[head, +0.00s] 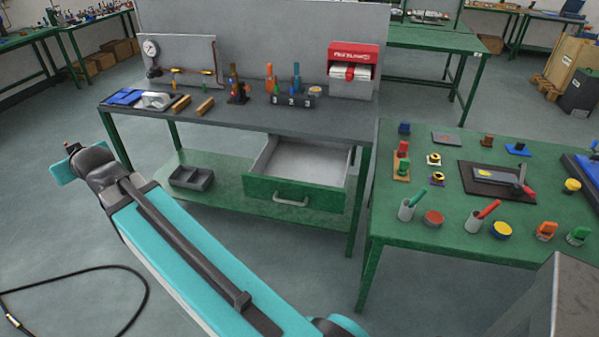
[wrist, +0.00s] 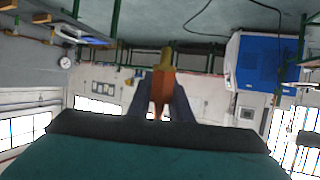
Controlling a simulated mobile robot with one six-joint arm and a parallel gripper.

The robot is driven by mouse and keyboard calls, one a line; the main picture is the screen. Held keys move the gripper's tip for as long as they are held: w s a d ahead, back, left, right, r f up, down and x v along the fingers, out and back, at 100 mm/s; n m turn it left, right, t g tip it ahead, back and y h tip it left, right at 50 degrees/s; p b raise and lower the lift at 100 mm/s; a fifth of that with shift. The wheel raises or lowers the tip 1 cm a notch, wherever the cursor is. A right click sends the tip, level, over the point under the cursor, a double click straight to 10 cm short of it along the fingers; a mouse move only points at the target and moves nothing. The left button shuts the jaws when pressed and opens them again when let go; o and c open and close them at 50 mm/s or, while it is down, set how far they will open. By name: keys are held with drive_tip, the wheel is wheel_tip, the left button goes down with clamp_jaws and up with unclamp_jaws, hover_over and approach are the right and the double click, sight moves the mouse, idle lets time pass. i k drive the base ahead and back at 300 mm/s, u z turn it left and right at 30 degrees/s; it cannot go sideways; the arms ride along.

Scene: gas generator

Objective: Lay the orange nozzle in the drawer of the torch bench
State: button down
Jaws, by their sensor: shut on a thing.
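In the wrist view my gripper (wrist: 160,112) is shut on the orange nozzle (wrist: 161,93), which has a yellow, brass-like end. The torch bench (head: 235,121) has a dark top, green legs and a lower green shelf. Its green-fronted drawer (head: 293,194) is pulled out under the right part of the top. The drawer's pale inside looks empty where it shows. The held nozzle is not over the drawer.
A grey bin (head: 191,178) stands on the lower shelf. Small stands (head: 237,92), a numbered rack (head: 292,98) and a red dispenser (head: 352,60) are on the bench top. A green table (head: 415,255) with many parts stands close on the right. A black cable (head: 145,290) lies on the floor.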

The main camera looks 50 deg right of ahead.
sight(308, 165)
drive_tip(key=z, duration=0.05)
drive_tip(key=i, duration=1)
drive_tip(key=u, duration=0.05)
